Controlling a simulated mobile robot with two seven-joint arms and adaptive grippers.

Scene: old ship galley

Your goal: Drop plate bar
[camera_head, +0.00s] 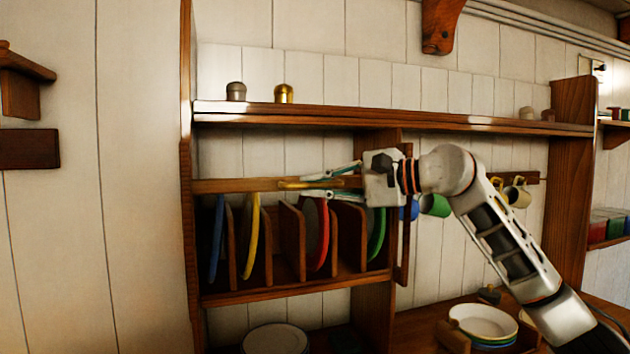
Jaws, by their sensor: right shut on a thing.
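The plate bar (225,186) is a level wooden bar across the front of the plate rack, above its slots. My right gripper (300,182) reaches in from the right, with its fingers pointing left along the bar. It is shut on the plate bar near the middle; a small yellow piece shows at the fingertips. Behind and below the bar, a blue plate (216,240), a yellow plate (252,235), a red plate (322,237) and a green plate (377,235) stand on edge between wooden dividers. My gripper hides part of the bar's right side. My left gripper is out of view.
A shelf (350,119) runs above the rack, with a grey shaker (236,91) and a brass shaker (284,93) on it. Cups, including a green cup (435,205), hang behind my right arm.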

